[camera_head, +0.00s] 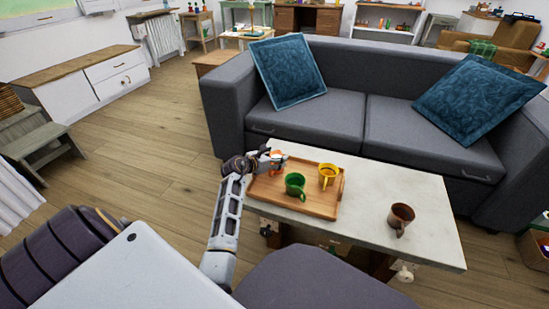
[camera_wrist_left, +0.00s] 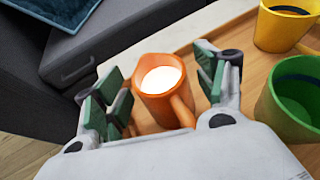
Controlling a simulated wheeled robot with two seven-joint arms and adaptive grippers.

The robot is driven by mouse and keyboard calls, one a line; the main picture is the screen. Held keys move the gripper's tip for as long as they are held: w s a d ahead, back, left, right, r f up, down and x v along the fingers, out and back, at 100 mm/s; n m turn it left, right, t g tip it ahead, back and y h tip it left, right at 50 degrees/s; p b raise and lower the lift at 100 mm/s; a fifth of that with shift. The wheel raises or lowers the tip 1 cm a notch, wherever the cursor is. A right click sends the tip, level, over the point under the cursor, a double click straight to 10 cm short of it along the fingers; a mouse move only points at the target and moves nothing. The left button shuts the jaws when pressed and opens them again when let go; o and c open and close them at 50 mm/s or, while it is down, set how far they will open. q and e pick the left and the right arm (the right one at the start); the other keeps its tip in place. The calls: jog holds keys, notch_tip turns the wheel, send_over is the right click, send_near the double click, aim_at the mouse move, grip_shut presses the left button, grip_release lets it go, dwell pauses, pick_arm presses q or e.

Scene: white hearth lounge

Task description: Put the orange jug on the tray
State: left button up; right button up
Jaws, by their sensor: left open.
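The orange jug (camera_head: 277,154) stands upright on the wooden tray (camera_head: 322,206), near its far left corner, partly hidden by my left gripper (camera_head: 268,158) in the head view. In the left wrist view the orange jug (camera_wrist_left: 164,104) shows a white filling and a handle toward the lower right. The open fingers of my left gripper (camera_wrist_left: 160,80) are on either side of it, with gaps visible. The tray's bare wood (camera_wrist_left: 252,66) shows beside and below the jug. My right gripper is not in view.
A green mug (camera_head: 294,186) and a yellow mug (camera_head: 327,177) stand on the tray. A brown mug (camera_head: 400,218) stands on the pale tabletop (camera_head: 370,192) to the right. A grey sofa (camera_head: 335,120) is behind the table. Tabletop between tray and brown mug is clear.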

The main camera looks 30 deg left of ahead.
pick_arm(q)
jog(key=shift+r, duration=0.15)
jog(key=shift+p+v, duration=0.6)
jog(key=shift+v, duration=0.4)
jog(key=p+v, duration=0.4)
jog(key=v, duration=0.6)
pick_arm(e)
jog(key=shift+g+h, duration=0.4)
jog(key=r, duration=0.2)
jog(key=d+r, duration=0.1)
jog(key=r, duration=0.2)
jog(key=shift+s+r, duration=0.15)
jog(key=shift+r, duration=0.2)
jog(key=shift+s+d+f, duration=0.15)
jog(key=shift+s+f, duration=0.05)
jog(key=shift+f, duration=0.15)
